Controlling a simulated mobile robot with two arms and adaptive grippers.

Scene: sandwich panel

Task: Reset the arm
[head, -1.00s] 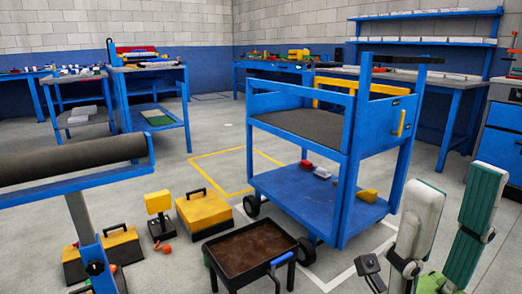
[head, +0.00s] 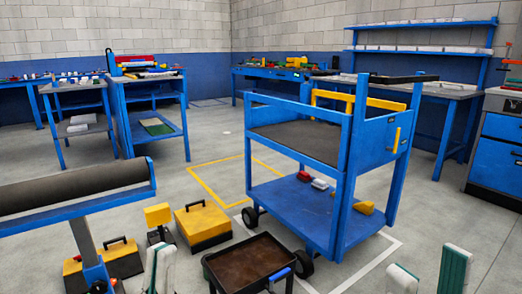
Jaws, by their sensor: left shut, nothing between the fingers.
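My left gripper (head: 160,262) shows at the bottom edge of the head view, left of the black tray table. Its white and green fingers are close together, shut with nothing visible between them. My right gripper (head: 429,265) is at the bottom right, below the blue cart. Its white finger and green finger stand well apart, open and empty. Only the upper parts of the fingers show; the rest of both grippers lies below the picture.
A blue two-shelf cart (head: 283,191) stands right of centre. A small black tray table (head: 251,268) is between my grippers. A yellow toolbox (head: 203,224) and a roller stand (head: 70,186) are to the left. Free floor shows beyond them.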

